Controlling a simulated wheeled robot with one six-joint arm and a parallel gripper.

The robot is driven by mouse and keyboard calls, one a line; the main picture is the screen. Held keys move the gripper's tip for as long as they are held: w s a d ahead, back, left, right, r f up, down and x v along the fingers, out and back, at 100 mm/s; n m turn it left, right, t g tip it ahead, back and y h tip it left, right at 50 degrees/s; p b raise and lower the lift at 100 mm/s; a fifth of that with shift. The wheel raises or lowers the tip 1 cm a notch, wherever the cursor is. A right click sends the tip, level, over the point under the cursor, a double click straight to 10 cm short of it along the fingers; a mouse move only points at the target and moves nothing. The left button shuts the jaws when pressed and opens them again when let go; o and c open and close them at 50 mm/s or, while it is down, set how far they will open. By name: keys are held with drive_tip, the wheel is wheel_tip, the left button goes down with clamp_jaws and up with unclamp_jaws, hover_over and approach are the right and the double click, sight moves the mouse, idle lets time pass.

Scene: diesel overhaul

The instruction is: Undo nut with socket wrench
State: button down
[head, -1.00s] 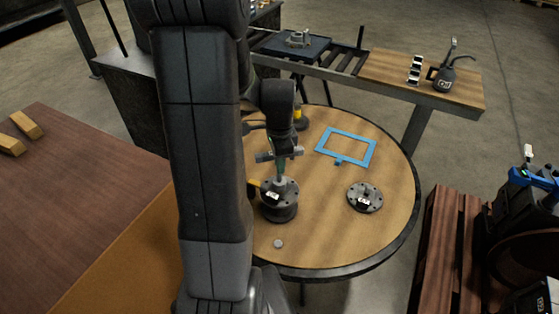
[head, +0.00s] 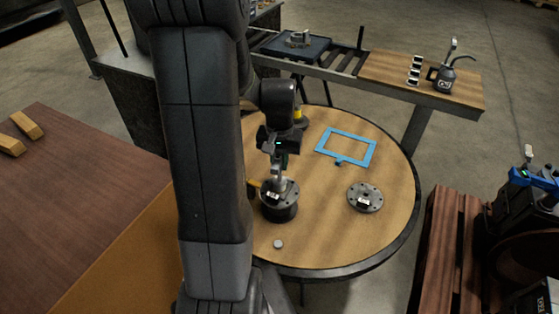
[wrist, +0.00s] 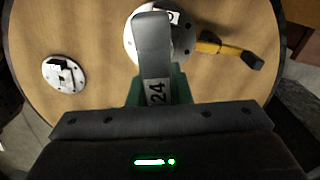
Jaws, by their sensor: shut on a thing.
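My gripper (head: 279,160) is shut on the grey socket wrench (wrist: 153,45), which is marked 24 and sits between green fingertips in the wrist view. The wrench (head: 276,177) points down onto the top of a dark flanged cylinder (head: 280,212) on the round table. Its flange (wrist: 131,48) shows partly behind the wrench in the wrist view. The nut under the wrench is hidden, and I cannot tell whether the socket is seated on it.
A yellow-handled hammer (wrist: 222,48) lies beside the flanged cylinder. A separate flange (head: 365,197) and a blue frame (head: 372,155) lie on the round table (head: 325,230). A small grey disc (head: 278,243) lies near the front. The table's right front is clear.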

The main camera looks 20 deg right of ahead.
drive_tip(key=n, duration=0.4)
drive_tip(key=shift+n, duration=0.3)
drive_tip(key=n, duration=0.8)
drive_tip(key=shift+r+n, duration=0.1)
drive_tip(key=shift+n, duration=0.2)
drive_tip(key=n, duration=0.5)
